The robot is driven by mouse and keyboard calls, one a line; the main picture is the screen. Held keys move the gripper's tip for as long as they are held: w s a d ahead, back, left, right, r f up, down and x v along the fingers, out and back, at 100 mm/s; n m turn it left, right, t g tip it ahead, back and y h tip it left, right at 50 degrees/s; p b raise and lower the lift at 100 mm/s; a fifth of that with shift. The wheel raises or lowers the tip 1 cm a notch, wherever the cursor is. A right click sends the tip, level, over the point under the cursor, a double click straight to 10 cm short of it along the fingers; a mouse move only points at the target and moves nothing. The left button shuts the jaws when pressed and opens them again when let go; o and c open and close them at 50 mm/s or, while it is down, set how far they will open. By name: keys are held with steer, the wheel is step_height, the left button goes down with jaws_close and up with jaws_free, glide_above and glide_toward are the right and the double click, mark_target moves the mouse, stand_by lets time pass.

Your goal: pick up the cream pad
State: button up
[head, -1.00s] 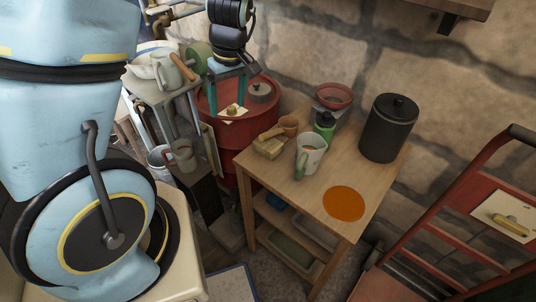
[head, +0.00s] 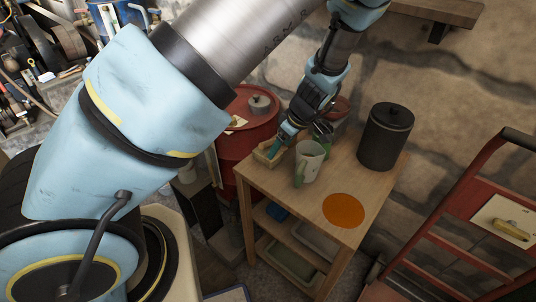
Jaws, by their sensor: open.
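A small cream-tan block (head: 261,157), which looks like the cream pad, lies on the left back part of the wooden table (head: 318,180). My gripper (head: 275,152) reaches down from above with its teal fingers at the right side of the block. The jaws are open, and part of the block is hidden behind them. I cannot tell whether the fingers touch it.
A white and green mug (head: 309,161) stands just right of my gripper. A green bottle and a red bowl (head: 341,108) are partly hidden behind it. A black canister (head: 386,137) and an orange disc (head: 343,210) are further right. A red barrel (head: 238,140) stands left.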

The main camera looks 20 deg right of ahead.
steer(key=x, duration=0.1)
steer(key=p+x, duration=0.1)
steer(key=x, duration=0.1)
steer(key=p+x, duration=0.1)
steer(key=x, duration=0.1)
steer(key=shift+w+a, duration=0.3)
steer(key=shift+a, duration=0.05)
steer(key=shift+w+f, duration=0.1)
steer(key=shift+f, duration=0.2)
steer(key=c, duration=1)
steer(key=shift+b, duration=0.55)
steer(key=s+a+b, duration=0.2)
steer(key=s+a, duration=0.2)
steer(key=a, duration=0.4)
steer(key=s+a+b, duration=0.2)
steer(key=s+a, duration=0.2)
steer(key=a, duration=0.3)
steer(key=shift+s+a+r, duration=0.15)
steer(key=shift+s+a, duration=0.25)
